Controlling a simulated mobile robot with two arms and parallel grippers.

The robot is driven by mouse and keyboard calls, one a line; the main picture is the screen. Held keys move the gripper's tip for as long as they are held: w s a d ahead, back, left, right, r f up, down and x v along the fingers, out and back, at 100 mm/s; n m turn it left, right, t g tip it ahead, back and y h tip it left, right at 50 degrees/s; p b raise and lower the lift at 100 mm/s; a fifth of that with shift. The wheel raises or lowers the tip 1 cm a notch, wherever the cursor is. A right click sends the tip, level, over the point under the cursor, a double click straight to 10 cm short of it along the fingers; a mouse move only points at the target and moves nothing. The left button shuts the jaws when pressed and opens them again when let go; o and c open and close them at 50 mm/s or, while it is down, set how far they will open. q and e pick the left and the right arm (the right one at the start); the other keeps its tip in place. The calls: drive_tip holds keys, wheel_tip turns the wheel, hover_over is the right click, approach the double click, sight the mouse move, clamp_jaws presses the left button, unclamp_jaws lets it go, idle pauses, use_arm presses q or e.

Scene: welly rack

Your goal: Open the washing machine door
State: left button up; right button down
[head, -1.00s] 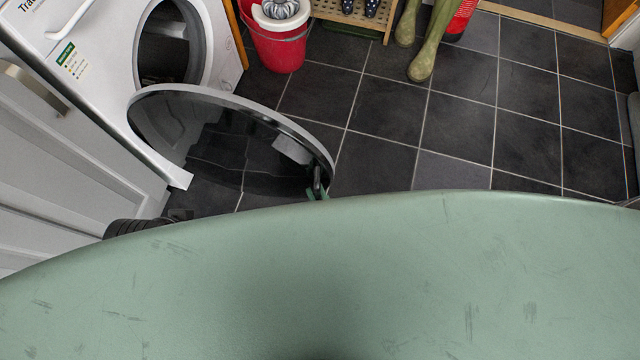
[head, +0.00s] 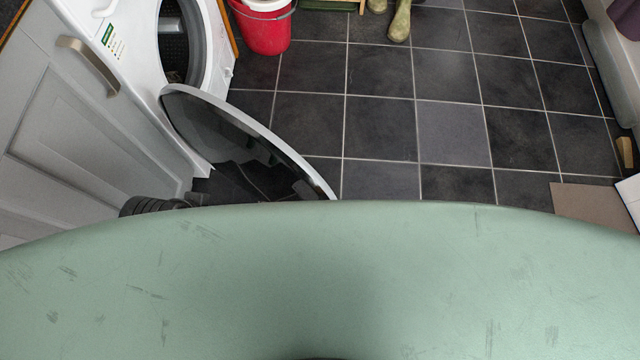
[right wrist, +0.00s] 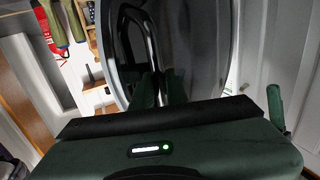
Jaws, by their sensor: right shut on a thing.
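The white washing machine (head: 125,45) stands at the upper left of the head view, with its round opening (head: 175,45) uncovered. Its round door (head: 235,145), dark with a pale rim, is swung well out from the machine. The door's near edge is hidden behind my green body. In the right wrist view the door (right wrist: 200,50) fills the upper middle, with its looped metal handle (right wrist: 151,45) in front. My right gripper (right wrist: 158,88) is shut on this handle; its fingertips are dark and hard to make out. My left gripper is not in view.
A grey cupboard (head: 90,130) with a metal handle stands left of the door. A red bucket (head: 262,30) and green wellies (head: 399,20) are at the back. A brown flat thing (head: 590,205) lies at the right. The tiled floor (head: 450,130) between is clear.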

drive_tip(key=shift+s+a+r, duration=0.1)
drive_tip(key=shift+a, duration=0.25)
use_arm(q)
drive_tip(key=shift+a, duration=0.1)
use_arm(e)
drive_tip(key=c, duration=1.4)
unclamp_jaws()
drive_tip(key=shift+d, duration=0.15)
